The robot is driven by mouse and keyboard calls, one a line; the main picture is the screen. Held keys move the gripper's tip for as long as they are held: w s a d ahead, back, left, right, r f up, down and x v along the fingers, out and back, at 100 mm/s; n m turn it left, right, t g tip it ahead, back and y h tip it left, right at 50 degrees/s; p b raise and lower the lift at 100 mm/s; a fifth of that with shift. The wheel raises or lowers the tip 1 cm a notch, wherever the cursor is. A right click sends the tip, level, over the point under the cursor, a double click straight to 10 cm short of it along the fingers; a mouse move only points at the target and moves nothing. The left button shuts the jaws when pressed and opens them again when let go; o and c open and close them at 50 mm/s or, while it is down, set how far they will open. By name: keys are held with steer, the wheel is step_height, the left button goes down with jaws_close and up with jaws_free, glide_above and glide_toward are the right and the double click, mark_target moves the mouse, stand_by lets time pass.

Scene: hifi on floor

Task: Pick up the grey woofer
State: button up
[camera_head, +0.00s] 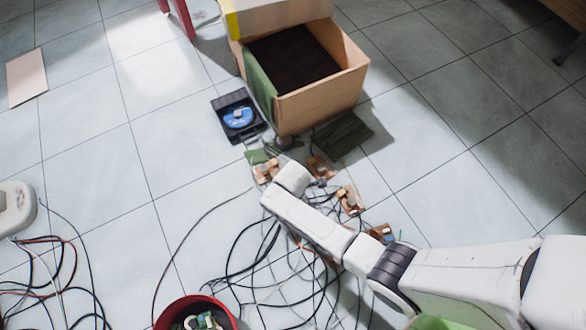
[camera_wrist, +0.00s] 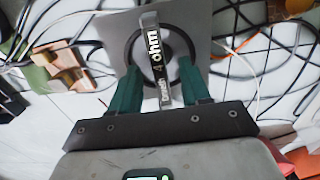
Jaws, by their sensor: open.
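The grey woofer (camera_wrist: 141,20) is in the upper middle of the wrist view. It has a pale grey square plate, a dark round ring and a grey strap marked "4 ohm". My gripper (camera_wrist: 158,64) has green fingers that stand apart, one on each side of the strap, over the lower part of the ring. I cannot tell whether the fingers touch the woofer. In the head view my white arm reaches in from the lower right to the middle of the floor. I cannot make out the woofer or my fingertips there.
Loose cables (camera_head: 250,262) and copper-coloured parts (camera_head: 350,199) lie around my arm. A cardboard box (camera_head: 325,95) and a black case with a blue disc (camera_head: 238,116) are beyond it. A red bucket (camera_head: 160,318) stands at the bottom. Tiles at the right are clear.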

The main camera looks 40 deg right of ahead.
steer(key=shift+c, duration=0.2)
jaws_close()
steer(key=shift+r, duration=0.1)
stand_by(1.0)
